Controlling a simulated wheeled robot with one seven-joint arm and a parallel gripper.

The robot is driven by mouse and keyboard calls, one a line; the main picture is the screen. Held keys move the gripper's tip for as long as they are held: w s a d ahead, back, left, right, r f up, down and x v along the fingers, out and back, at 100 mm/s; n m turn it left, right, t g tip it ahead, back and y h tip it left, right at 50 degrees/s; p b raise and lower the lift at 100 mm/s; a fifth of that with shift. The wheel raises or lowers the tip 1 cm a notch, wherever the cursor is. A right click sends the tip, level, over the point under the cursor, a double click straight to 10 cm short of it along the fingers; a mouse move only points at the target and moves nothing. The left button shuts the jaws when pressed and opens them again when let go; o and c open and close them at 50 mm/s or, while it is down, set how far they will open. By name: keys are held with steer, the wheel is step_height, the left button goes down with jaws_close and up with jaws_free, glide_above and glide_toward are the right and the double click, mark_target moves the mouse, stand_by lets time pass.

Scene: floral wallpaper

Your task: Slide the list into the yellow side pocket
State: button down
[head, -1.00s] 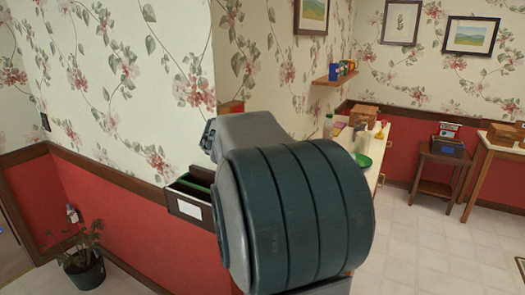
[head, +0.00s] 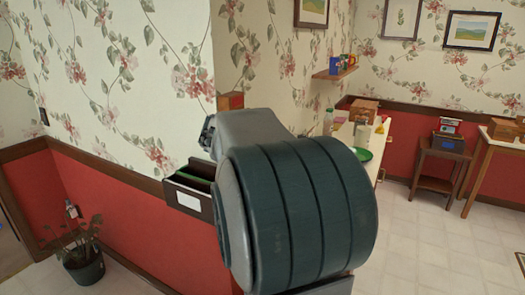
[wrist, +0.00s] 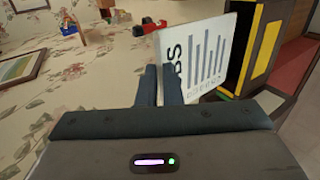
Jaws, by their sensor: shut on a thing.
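My gripper (wrist: 160,72) is shut on a flat white piece with dark vertical bars and large letters, which I take to be the list (wrist: 196,62). It stands up from between the fingers in the wrist view. Just right of it is a dark holder with yellow surfaces, the yellow pocket (wrist: 262,42); the list appears outside it, though the exact gap is unclear. In the head view a dark wall-mounted wooden holder (head: 188,203) with a white label and green inside sits left of my arm. My arm hides the fingers and the list there.
The wall corner stands close behind my arm. A potted plant (head: 86,262) is on the floor at left. A white table with a green plate (head: 363,155) and bottles is beyond my arm. A wall shelf (head: 334,73) holds small items.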

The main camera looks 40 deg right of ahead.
step_height(320, 180, down, 8)
steer(key=a+b, duration=0.1)
steer(key=b, duration=0.9)
steer(key=shift+s+a+f, duration=0.2)
steer(key=shift+s, duration=0.15)
stand_by(0.4)
steer(key=c, duration=1.5)
jaws_free()
steer(key=v, duration=1.4)
steer(key=shift+s+f, duration=0.15)
steer(key=shift+f, duration=0.1)
steer(key=s+a+f+m+y+p, duration=0.1)
steer(key=s+a+f+y, duration=0.2)
steer(key=a+f, duration=0.3)
steer(key=s+a+f+m+g+y+p, duration=0.1)
steer(key=s+a+f+m+y+p, duration=0.1)
steer(key=s+a+f+y, duration=0.2)
steer(key=s+a+f+m+y+p, duration=0.1)
steer(key=s+a+f+y, duration=0.3)
steer(key=f, duration=0.6)
steer(key=shift+s+a+f+m+g+p, duration=0.1)
steer(key=shift+s+a+m+g+p, duration=0.05)
steer(key=shift+s+a, duration=0.65)
steer(key=shift+s+a+f+m+g+p, duration=0.15)
steer(key=shift+s+a, duration=0.45)
steer(key=shift+a, duration=0.45)
